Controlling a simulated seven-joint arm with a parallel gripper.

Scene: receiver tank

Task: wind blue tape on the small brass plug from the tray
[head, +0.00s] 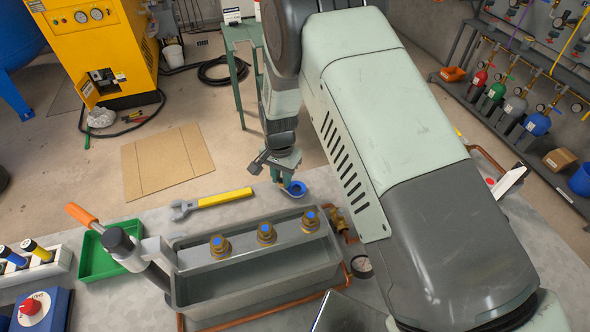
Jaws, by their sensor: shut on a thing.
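My gripper (286,182) points down near the far edge of the grey table. It is shut on what looks like a small roll of blue tape (297,189); the contact is small and partly hidden by the fingers. Three brass plugs (220,247) (266,233) (310,221) with blue tops stand upright in a row on the bar of the grey tank, nearer than my gripper. The green tray (96,264) is left of the tank; I see no plug in its visible part.
A wrench with a yellow handle (225,198) lies behind the tank. An orange-handled lever (80,214) rises over the tray. A white rack (45,269) and a blue box with a red knob (38,308) are at the left. My arm covers much of the right.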

